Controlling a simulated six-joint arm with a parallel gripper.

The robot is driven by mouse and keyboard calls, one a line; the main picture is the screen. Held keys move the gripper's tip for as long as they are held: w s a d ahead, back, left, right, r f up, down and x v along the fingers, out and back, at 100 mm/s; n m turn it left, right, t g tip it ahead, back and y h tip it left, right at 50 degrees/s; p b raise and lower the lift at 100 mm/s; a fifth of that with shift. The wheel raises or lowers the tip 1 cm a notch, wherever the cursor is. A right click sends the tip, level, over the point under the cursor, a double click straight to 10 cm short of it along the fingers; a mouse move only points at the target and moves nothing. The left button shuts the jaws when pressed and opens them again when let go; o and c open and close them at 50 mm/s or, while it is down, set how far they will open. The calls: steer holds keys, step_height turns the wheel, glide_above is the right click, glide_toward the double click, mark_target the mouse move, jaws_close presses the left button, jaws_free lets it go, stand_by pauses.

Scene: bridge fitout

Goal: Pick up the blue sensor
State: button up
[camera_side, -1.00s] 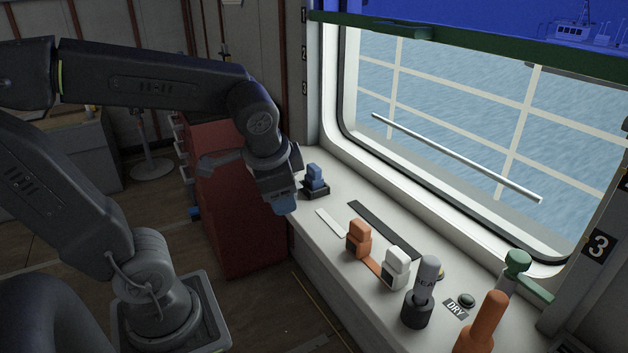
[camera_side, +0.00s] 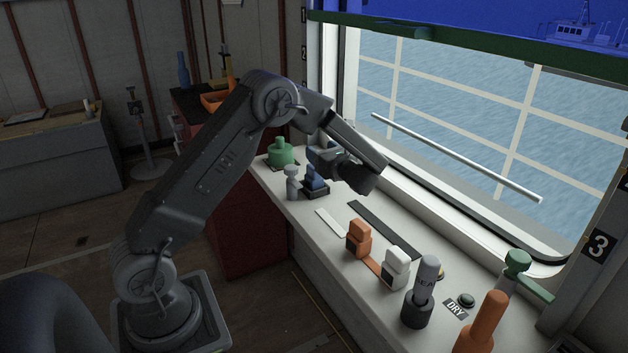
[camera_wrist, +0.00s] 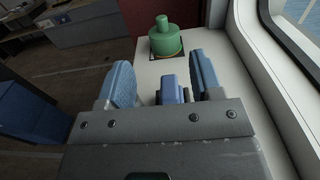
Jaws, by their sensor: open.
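The blue sensor (camera_side: 313,178) stands upright in a small black holder (camera_side: 320,191) toward the far end of the white window ledge. My gripper (camera_side: 320,155) is close to it in the side view and partly overlaps it. In the wrist view, my gripper's two blue-padded fingers (camera_wrist: 161,80) are spread apart and empty. The blue sensor (camera_wrist: 173,88) appears in the gap between them, closer to the right finger. The gripper body hides its lower part. I cannot tell from these views how far the fingertips are from it.
A green round-topped object (camera_side: 280,154) and a grey knobbed piece (camera_side: 292,184) stand near the sensor. Orange (camera_side: 358,238) and white (camera_side: 396,266) blocks and several upright handles stand nearer along the ledge. The window frame borders its right side.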

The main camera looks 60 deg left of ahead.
mark_target(314, 178)
step_height(314, 178, down, 7)
steer(key=shift+f, duration=0.1)
steer(key=a, duration=0.5)
stand_by(0.3)
steer(key=c, duration=1)
